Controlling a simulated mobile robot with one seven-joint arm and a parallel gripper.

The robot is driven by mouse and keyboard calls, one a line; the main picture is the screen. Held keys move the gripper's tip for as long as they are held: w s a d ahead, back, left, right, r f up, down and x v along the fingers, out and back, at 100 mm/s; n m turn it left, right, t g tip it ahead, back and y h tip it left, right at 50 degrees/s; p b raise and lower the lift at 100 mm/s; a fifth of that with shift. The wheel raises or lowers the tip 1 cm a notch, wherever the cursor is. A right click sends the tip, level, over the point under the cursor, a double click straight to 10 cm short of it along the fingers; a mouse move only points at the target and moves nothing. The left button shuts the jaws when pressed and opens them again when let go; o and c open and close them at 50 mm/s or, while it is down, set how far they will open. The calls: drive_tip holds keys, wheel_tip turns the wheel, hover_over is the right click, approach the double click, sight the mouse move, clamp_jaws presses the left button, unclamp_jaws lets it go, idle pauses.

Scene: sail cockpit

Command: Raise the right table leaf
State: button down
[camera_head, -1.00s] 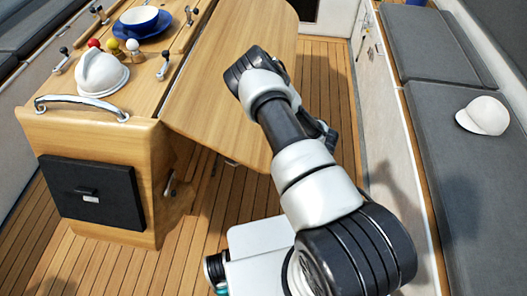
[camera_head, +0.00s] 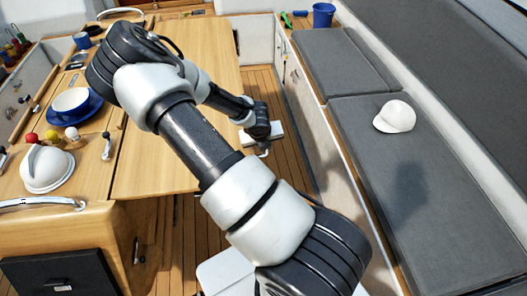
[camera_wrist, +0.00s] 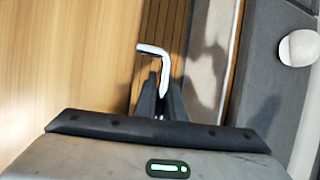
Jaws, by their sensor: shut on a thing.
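The right table leaf (camera_head: 150,172) is pale wood and looks about level with the fixed tabletop in the head view; my arm covers part of it. The leaf also fills the left of the wrist view (camera_wrist: 60,60). My gripper (camera_head: 263,151) is just off the leaf's right edge, over the floor gap. In the wrist view my gripper (camera_wrist: 160,98) has its fingers together on a bent, pale metal handle (camera_wrist: 153,50). Where the handle joins the leaf is not clear. A small latch (camera_head: 137,250) sits on the table's side, below the leaf.
The fixed top holds a white bowl (camera_head: 71,101) on a blue plate, a white domed compass (camera_head: 46,169) and several coloured-knob levers. Right of the narrow floor gap is a grey cushioned bench (camera_head: 430,190) with a white cap (camera_head: 395,116). A blue bucket (camera_head: 323,15) stands at the back.

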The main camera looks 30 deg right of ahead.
drive_tip(key=shift+s+d+r, duration=0.1)
drive_tip(key=shift+r, duration=0.15)
drive_tip(key=c, duration=2.1)
unclamp_jaws()
drive_tip(key=shift+r, duration=0.1)
drive_tip(key=shift+v, duration=8.6)
drive_tip(key=shift+w, duration=0.2)
